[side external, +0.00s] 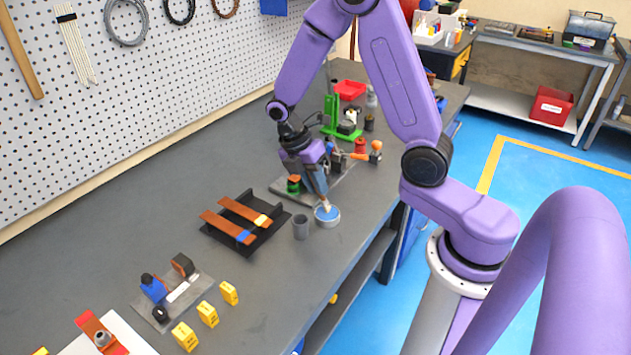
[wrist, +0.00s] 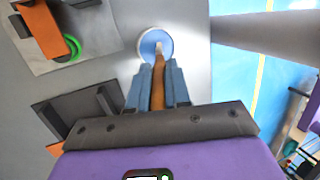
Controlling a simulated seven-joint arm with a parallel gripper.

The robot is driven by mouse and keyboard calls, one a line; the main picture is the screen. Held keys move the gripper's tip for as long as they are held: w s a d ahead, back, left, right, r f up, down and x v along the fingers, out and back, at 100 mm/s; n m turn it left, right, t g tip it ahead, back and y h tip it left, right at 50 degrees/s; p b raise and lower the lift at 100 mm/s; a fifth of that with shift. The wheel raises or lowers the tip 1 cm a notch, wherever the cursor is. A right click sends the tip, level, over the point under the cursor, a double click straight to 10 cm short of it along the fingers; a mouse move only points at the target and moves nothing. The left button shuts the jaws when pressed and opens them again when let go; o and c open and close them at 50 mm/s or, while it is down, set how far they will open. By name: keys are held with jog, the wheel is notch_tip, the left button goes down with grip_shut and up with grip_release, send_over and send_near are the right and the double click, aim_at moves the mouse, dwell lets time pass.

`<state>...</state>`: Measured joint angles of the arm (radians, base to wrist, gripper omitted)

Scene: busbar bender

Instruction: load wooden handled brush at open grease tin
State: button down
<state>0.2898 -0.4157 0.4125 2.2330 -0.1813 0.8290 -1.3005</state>
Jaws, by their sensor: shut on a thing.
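The open grease tin (side external: 327,217) is a small round pale tin with a blue inside, standing on the grey bench near its front edge. It also shows in the wrist view (wrist: 146,34). My gripper (side external: 321,191) is shut on the wooden handled brush (wrist: 158,82), with a blue finger on each side of its brown handle. The brush points down, and its pale bristle end (side external: 326,205) is at the tin's opening, over the blue. I cannot tell how deep the bristles are or whether they touch the grease.
A grey cup (side external: 301,229) stands close beside the tin. A black rack (side external: 231,238) with copper-coloured bars lies left of it. A green-posted device (side external: 331,118) and a red tray (side external: 350,88) stand behind my gripper. Several yellow blocks (side external: 208,314) stand at the near end.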

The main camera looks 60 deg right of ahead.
jog(key=shift+f, duration=0.45)
dwell(1.2)
jog(key=shift+r, duration=0.1)
jog(key=shift+r, duration=3.5)
jog(key=m, duration=0.1)
jog(key=m+y, duration=0.1)
jog(key=w+a+m, duration=0.1)
jog(key=m, duration=0.1)
jog(key=shift+f+g, duration=0.3)
jog(key=w+a+m+y, duration=0.1)
jog(key=m, duration=0.3)
jog(key=w+m+t+y, duration=0.1)
jog(key=w+m+y, duration=0.1)
jog(key=m, duration=0.3)
jog(key=w+a+m+t+y, duration=0.1)
jog(key=w+m, duration=0.1)
jog(key=m, duration=0.3)
jog(key=shift+a+f+y, duration=0.15)
jog(key=shift+a+y, duration=0.15)
